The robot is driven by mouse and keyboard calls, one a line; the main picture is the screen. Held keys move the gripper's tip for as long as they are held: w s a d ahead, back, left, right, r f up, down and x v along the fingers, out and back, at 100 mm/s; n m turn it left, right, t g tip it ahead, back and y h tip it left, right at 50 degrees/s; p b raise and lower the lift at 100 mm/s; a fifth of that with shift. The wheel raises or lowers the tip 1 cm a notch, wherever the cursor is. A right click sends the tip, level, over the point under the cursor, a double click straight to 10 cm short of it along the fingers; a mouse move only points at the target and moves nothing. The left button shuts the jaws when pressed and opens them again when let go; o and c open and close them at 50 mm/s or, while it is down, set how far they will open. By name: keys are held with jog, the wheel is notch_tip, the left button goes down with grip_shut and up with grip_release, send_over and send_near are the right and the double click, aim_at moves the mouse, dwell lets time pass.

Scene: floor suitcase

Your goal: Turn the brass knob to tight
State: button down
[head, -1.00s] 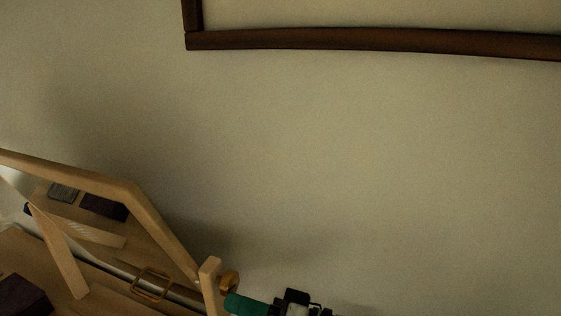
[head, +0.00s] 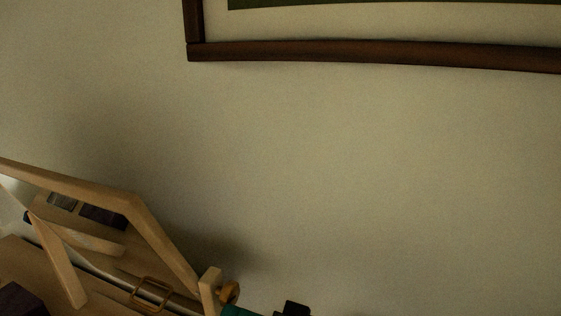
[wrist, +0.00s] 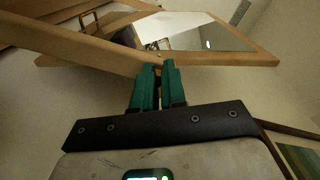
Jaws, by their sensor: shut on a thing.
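The brass knob (head: 229,292) sits on the right side of a wooden post (head: 210,291) of the tilting mirror stand, low in the head view. My gripper (head: 238,311) is at the bottom edge there, its green fingers just below and right of the knob and partly cut off. In the wrist view my gripper (wrist: 161,68) has its two teal fingers close together, reaching to the wooden frame. They are shut on the knob, which the fingers mostly hide. The knob's turn cannot be read. The mirror (wrist: 205,33) is tilted in its wooden frame (head: 165,232).
A dark picture frame (head: 350,53) hangs on the wall above. The wall (head: 370,170) is bare between it and the mirror. A brass rectangular buckle (head: 151,292) and a dark box (head: 18,300) lie at lower left.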

jog(key=v, duration=0.5)
jog(key=shift+s+a, duration=0.1)
jog(key=shift+s, duration=0.3)
